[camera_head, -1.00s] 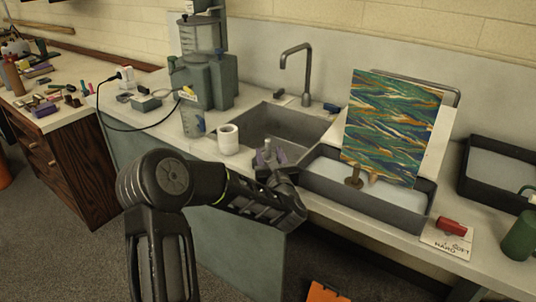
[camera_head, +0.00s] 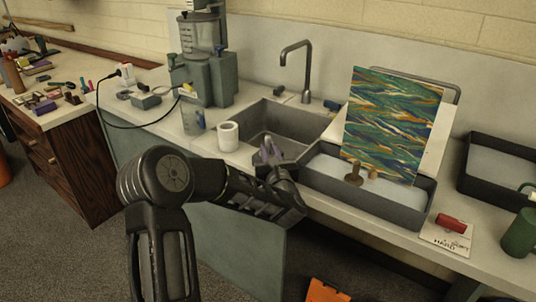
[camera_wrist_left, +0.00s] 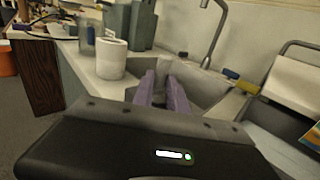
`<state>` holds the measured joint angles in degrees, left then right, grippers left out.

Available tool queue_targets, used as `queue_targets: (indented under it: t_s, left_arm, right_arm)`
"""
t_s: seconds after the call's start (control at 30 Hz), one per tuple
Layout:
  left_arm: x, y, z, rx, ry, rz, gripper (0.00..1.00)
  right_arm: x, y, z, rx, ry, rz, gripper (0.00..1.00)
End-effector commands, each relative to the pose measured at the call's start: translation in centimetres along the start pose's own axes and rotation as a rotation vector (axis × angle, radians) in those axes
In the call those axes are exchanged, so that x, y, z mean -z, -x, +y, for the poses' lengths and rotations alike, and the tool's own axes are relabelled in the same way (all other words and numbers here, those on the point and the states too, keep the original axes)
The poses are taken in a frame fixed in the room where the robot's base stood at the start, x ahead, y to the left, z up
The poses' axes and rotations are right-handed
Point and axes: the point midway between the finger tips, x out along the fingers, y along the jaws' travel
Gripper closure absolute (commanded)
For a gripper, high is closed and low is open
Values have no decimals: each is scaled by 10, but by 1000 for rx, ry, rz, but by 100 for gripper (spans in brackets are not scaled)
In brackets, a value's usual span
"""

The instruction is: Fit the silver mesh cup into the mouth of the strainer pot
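The white pot (camera_head: 228,136), which looks like the strainer pot, stands upright on the counter left of the sink. It also shows in the left wrist view (camera_wrist_left: 111,58). Its inside is too small to make out. My left gripper (camera_head: 269,153) is right of the pot and apart from it, over the front edge of the sink. In the left wrist view its purple fingers (camera_wrist_left: 164,88) are closed around a small grey piece, the silver mesh cup (camera_wrist_left: 163,68), mostly hidden between them. My right gripper is not in view.
The sink (camera_head: 284,122) with its tap (camera_head: 306,70) lies behind my gripper. A clear beaker (camera_head: 193,121) and a grey machine (camera_head: 206,80) stand behind the pot. A dark tray (camera_head: 390,207) with a marbled sheet (camera_head: 392,122) is to the right.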

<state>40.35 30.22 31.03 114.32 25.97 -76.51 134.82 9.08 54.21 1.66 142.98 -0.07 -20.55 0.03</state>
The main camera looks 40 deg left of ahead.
Motion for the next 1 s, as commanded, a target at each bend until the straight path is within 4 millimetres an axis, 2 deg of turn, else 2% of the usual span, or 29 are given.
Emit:
queue_targets:
  t_s: [0.03,0.17,0.67,0.83,1.0]
  left_arm:
    - [0,0,0,0,0,0,89]
    - [0,0,0,0,0,0,100]
    - [-1,0,0,0,0,-1,100]
    - [-14,0,0,-1,1,-4,100]
    - [-43,0,0,0,2,-6,100]
  right_arm:
    - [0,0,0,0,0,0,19]
    - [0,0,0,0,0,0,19]
    - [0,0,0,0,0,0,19]
    - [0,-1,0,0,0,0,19]
    - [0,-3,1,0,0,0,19]
